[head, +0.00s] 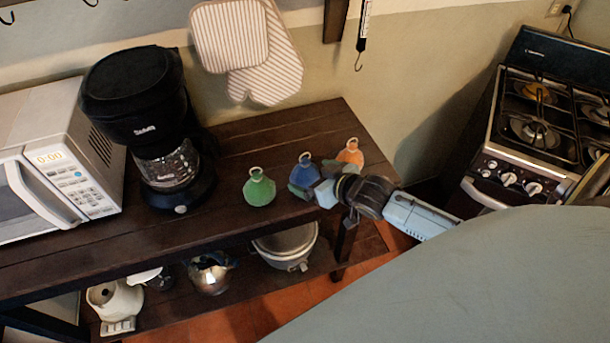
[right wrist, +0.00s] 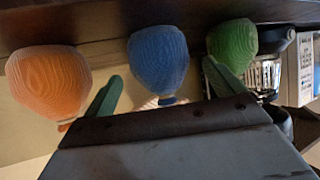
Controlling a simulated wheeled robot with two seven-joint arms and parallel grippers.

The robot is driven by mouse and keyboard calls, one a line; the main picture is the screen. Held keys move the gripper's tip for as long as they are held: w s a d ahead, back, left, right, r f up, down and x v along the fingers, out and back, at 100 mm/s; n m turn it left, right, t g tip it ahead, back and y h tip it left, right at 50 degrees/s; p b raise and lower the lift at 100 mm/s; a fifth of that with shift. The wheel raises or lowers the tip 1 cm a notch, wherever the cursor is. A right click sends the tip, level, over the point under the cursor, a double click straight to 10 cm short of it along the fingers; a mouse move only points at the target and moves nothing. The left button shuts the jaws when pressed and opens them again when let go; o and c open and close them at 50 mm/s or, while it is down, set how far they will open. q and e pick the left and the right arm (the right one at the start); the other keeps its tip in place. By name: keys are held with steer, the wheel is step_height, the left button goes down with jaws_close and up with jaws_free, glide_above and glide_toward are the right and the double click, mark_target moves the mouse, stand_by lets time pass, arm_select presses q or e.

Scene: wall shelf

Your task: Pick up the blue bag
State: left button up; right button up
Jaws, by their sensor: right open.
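The blue bag (head: 304,171) stands on the dark wooden shelf top (head: 240,150), with a small ring at its top. A green bag (head: 259,188) is to its left and an orange bag (head: 350,154) to its right. My right gripper (head: 311,187) is at the blue bag's near side, partly covering its lower part. In the right wrist view the blue bag (right wrist: 158,60) shows ahead between the two spread green fingers (right wrist: 163,88). The jaws are open and hold nothing. Whether a finger touches a bag, I cannot tell. My left gripper is out of view.
A black coffee maker (head: 150,120) and a white microwave (head: 60,155) stand to the left on the shelf top. A pot (head: 287,245) and a kettle (head: 210,272) sit on the lower shelf. Oven mitts (head: 250,50) hang on the wall. A stove (head: 530,130) stands right.

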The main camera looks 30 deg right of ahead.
mark_target(301, 171)
steer(key=shift+b+x, duration=0.3)
steer(key=shift+x, duration=2.45)
steer(key=shift+w+r, duration=0.1)
steer(key=shift+r, duration=0.05)
steer(key=shift+r, duration=0.1)
steer(key=c, duration=1.3)
steer(key=shift+o, duration=0.2)
step_height(301, 171, up, 10)
steer(key=shift+p, duration=0.8)
